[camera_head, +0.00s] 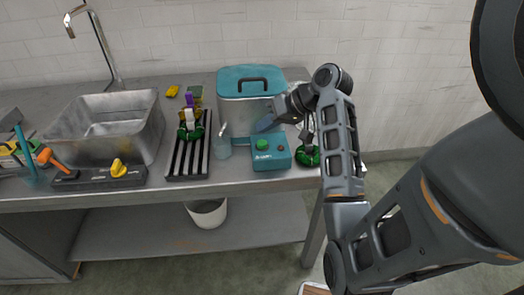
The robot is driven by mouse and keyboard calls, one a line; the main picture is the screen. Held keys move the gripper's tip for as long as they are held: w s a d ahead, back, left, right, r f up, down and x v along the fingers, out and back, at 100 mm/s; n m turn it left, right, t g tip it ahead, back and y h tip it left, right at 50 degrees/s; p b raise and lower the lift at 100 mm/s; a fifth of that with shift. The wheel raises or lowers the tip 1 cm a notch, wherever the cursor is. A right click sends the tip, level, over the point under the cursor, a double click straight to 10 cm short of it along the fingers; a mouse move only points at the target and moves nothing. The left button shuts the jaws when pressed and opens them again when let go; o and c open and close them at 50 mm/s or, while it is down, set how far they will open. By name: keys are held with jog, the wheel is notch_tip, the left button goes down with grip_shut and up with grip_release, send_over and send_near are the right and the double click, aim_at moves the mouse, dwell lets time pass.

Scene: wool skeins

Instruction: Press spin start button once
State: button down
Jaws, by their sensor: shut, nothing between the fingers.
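A teal control box (271,160) stands on the counter in front of a metal drum (240,108) with a teal lid (250,79) and dark handle. A round green button (262,144) sits on the box's top, with small pale marks on the front below it. My gripper (267,124) comes in from the right, past the drum's right side, with its tip just above and behind the green button. It is shut and empty. The tip looks apart from the button, but the exact gap is hard to tell.
A clear cup (222,146) stands left of the box, beside a slatted black rack (188,160) with colored skeins. A green skein (308,156) lies right of the box, close to my arm. A metal sink (105,130) is at left. A white bucket (207,212) sits below.

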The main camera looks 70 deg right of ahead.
aim_at(266, 143)
jog(key=shift+f, duration=0.9)
jog(key=shift+f, duration=0.15)
dwell(1.3)
jog(key=shift+f, duration=0.25)
jog(key=shift+f, duration=0.6)
dwell(0.7)
jog(key=shift+r, duration=0.1)
jog(key=shift+r+p, duration=0.95)
notch_tip(266, 143, up, 5)
jog(key=p, duration=0.5)
